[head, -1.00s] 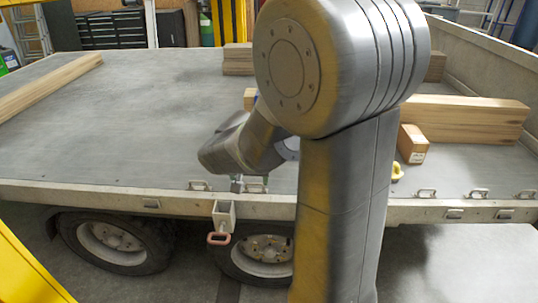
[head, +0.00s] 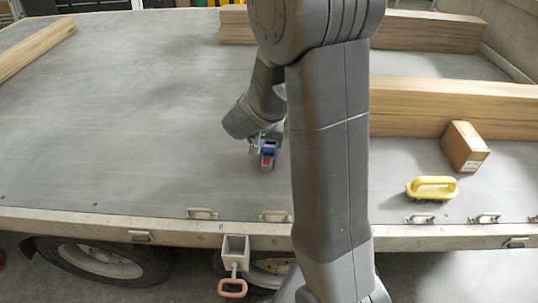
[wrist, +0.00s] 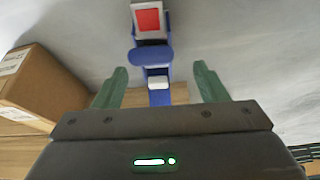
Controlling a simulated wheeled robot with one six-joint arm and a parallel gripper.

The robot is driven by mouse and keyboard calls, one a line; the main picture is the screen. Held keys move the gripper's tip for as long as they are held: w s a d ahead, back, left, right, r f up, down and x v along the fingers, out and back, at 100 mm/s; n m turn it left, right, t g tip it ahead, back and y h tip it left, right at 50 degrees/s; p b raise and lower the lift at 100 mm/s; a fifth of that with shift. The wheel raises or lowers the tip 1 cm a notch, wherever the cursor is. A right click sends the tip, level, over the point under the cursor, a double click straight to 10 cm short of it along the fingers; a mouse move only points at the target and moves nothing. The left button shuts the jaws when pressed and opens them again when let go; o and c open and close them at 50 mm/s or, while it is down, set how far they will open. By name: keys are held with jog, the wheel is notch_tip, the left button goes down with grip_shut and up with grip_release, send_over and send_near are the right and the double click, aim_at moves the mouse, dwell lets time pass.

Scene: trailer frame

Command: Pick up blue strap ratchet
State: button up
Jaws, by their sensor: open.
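The blue strap ratchet (head: 268,151) lies on the grey trailer bed, left of my arm's upright link; a red patch shows on its near end. In the wrist view the ratchet (wrist: 150,55) runs from the top edge down between the fingers, with a red square on a pale plate at its far end. My gripper (wrist: 158,80) is open, its two green fingers apart on either side of the ratchet's lower part. No contact between fingers and ratchet shows. In the head view my gripper (head: 254,139) is partly hidden by my wrist, right at the ratchet.
A cardboard box (head: 465,147) and a yellow-handled brush (head: 432,188) sit to the right on the bed. Timber beams (head: 455,107) lie behind them; more lie at the back and far left. The box (wrist: 30,85) also shows in the wrist view.

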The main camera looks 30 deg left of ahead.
aim_at(268, 156)
jog(key=shift+w+x, duration=0.2)
jog(key=shift+x, duration=1.2)
jog(key=shift+w+x, duration=0.25)
jog(key=shift+x, duration=1.2)
jog(key=shift+d+r, duration=0.2)
jog(key=c, duration=1.3)
